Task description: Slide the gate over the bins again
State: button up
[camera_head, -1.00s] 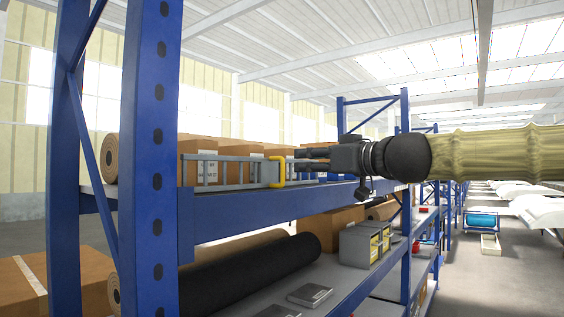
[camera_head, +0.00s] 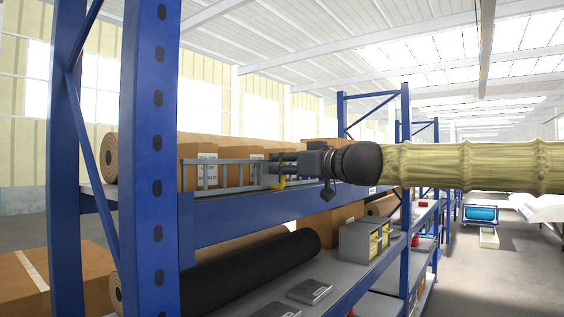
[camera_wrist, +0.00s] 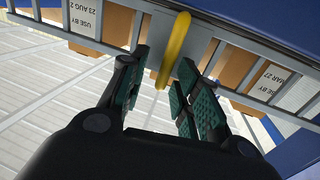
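The gate is a grey barred frame (camera_head: 222,174) along the front of the upper shelf, in front of cardboard boxes. Its yellow handle (camera_wrist: 174,48) shows between my fingers in the wrist view. In the head view only the lower part of the handle (camera_head: 279,184) shows; my gripper hides the rest. My gripper (camera_wrist: 160,88) is open, with one green-padded finger on each side of the handle and a gap visible to the right-hand pads. In the head view my gripper (camera_head: 279,163) reaches in from the right at gate height.
Cardboard boxes (camera_head: 205,148) with date labels stand behind the gate. A blue upright (camera_head: 152,220) stands at the left, and a blue beam (camera_head: 250,217) runs below the gate. A black roll (camera_head: 245,262) and a grey bin (camera_head: 362,240) sit on the lower shelf.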

jog(key=shift+w+a, duration=0.2)
jog(key=shift+a, duration=0.05)
grip_shut()
jog(key=shift+a, duration=0.1)
jog(key=shift+w, duration=0.15)
